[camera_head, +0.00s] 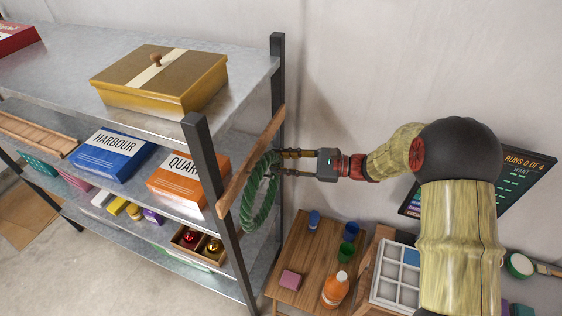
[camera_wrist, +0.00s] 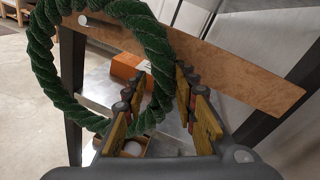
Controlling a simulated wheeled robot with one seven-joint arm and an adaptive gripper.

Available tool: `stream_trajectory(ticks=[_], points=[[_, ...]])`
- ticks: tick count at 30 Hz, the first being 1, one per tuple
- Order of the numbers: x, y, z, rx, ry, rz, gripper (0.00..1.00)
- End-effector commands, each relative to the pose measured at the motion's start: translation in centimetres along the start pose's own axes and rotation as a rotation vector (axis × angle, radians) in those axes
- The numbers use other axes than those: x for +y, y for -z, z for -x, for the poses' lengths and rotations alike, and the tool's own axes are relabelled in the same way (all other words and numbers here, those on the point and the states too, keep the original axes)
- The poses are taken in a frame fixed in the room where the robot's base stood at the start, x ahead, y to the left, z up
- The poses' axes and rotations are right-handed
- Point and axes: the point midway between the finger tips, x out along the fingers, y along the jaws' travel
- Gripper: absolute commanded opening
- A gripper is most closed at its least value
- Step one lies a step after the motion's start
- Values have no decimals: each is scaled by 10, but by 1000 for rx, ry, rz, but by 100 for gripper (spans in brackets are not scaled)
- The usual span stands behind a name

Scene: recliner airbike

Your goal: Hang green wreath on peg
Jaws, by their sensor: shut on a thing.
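The green wreath (camera_head: 247,207) is a twisted ring that hangs upright beside the shelf's end. In the wrist view the wreath (camera_wrist: 42,62) fills the upper left, with its right side between my fingers. My gripper (camera_head: 280,163) is shut on that side of the ring; its fingers also show in the wrist view (camera_wrist: 160,95). A wooden board (camera_head: 237,180) is fixed across the shelf's end posts. A pale peg (camera_wrist: 83,20) on the board shows inside the ring's opening, near its upper edge. I cannot tell whether the peg passes through the ring. The peg is hidden in the head view.
The metal shelf holds a gold lidded box (camera_head: 160,88), a blue box (camera_head: 110,155) and an orange box (camera_head: 180,180). Dark posts (camera_head: 278,75) stand at its end. A low wooden table (camera_head: 305,255) with cups and an orange bottle (camera_head: 336,289) is below my arm.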

Motion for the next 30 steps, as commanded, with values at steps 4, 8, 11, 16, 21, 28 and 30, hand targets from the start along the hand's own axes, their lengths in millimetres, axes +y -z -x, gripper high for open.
stream_trajectory(ticks=[4,8,11,16,21,28,30], points=[[0,-1,0,-1,0,0,0],[0,-1,0,-1,0,0,0],[0,0,0,-1,0,0,33],[0,0,0,0,0,0,43],[0,0,0,0,0,0,49],[0,0,1,1,0,0,49],[0,0,4,1,0,0,49]])
